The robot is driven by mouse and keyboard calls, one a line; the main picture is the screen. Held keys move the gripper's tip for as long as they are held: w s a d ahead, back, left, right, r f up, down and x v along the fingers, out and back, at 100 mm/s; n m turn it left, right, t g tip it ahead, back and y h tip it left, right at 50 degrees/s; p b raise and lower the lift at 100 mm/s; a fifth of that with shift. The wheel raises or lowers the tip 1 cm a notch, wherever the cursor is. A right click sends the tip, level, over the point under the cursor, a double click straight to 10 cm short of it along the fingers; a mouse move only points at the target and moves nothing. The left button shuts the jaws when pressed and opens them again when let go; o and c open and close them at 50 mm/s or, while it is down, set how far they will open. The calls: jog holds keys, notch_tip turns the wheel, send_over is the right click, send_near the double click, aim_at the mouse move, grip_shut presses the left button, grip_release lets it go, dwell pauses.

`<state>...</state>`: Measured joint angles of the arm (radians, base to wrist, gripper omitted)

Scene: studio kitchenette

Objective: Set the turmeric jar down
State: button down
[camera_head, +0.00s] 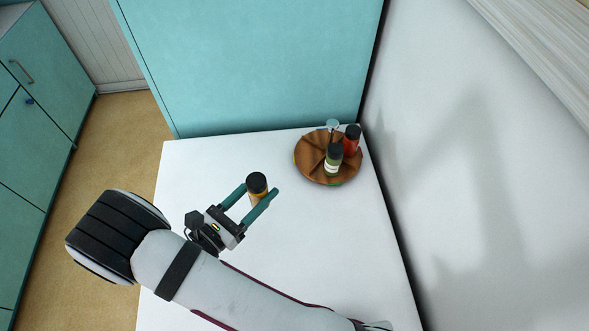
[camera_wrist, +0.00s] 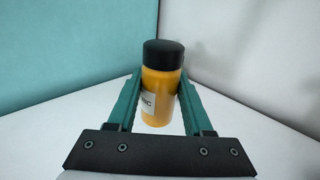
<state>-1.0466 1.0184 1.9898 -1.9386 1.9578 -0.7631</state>
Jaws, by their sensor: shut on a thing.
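The turmeric jar (camera_head: 259,197) is a yellow-orange jar with a black lid and a pale label. My gripper (camera_head: 259,197) is shut on it, with one teal finger on each side. In the wrist view the jar (camera_wrist: 160,95) stands upright between the fingers of my gripper (camera_wrist: 161,98), and part of the label shows at its left. The jar is over the white counter (camera_head: 300,240). I cannot tell whether its base touches the counter.
A round wooden divided tray (camera_head: 309,158) stands at the back right of the counter. It holds a green-labelled jar (camera_head: 333,160), a red jar (camera_head: 351,142) and a pale-topped item (camera_head: 332,125). A teal panel (camera_head: 250,65) rises behind. The counter around the jar is clear.

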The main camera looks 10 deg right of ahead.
jog(key=shift+w+d+f+m+g+h, duration=0.1)
jog(key=shift+w+d+m+g+h, duration=0.05)
jog(key=shift+w+m+g+h, duration=0.55)
jog(key=shift+g, duration=0.3)
jog(key=w+d, duration=0.4)
jog(key=w, duration=0.1)
jog(key=w+d+f, duration=0.1)
jog(key=w+d, duration=0.3)
jog(key=w, duration=0.1)
jog(key=w+d+f, duration=0.1)
jog(key=w+d, duration=0.3)
jog(key=w, duration=0.1)
jog(key=shift+w+d+f, duration=0.1)
jog(key=shift+d+f, duration=0.1)
jog(key=shift+d, duration=0.05)
notch_tip(320, 180, down, 4)
jog(key=shift+r, duration=0.1)
jog(key=shift+w+d+f, duration=0.1)
jog(key=shift+f, duration=0.3)
jog(key=shift+f, duration=0.15)
jog(key=shift+c, duration=1.5)
grip_release()
